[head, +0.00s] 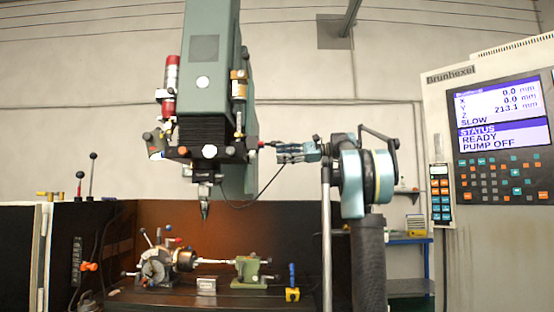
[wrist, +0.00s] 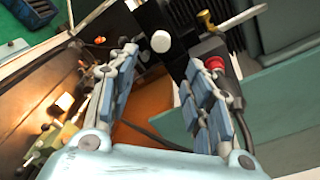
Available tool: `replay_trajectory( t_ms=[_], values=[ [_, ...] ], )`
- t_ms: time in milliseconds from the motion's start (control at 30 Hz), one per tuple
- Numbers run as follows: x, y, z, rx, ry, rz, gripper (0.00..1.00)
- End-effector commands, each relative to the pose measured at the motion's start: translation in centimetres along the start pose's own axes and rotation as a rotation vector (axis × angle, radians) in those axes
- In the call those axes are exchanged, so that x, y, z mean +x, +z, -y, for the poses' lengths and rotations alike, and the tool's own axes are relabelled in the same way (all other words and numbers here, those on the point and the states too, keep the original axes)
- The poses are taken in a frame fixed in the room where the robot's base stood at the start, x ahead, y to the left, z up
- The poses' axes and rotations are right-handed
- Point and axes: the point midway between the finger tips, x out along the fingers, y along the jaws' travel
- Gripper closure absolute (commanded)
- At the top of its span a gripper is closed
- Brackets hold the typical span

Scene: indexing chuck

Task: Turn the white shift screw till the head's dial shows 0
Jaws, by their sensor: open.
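A white round knob (wrist: 161,41) shows in the wrist view, on a dark part just beyond my open fingers; I cannot confirm that it is the shift screw. In the head view a white disc (head: 209,151) sits on the front of the machine head, perhaps the same part. My gripper (head: 279,152) is to the right of the machine head, pointing left at it. It also shows in the wrist view (wrist: 158,72), fingers apart with nothing held between them. I cannot make out any dial reading.
A red button (wrist: 215,63) is close to my right finger. A yellow-handled part (wrist: 205,18) stands beyond it. A black cable hangs below the machine head. The indexing chuck (head: 155,266) and green tailstock (head: 248,270) are on the table below. A control panel (head: 500,140) stands right.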

Motion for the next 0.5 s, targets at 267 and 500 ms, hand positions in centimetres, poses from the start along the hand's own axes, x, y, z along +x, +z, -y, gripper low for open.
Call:
replay_trajectory(
  t_ms=[267, 500],
  values=[
    [-0.1, 0.0, 0.0, 0.0, 0.0, 0.0, 0.54],
    [-3.7, -0.8, 0.2, 0.04, -0.004, 0.044, 0.54]
  ],
)
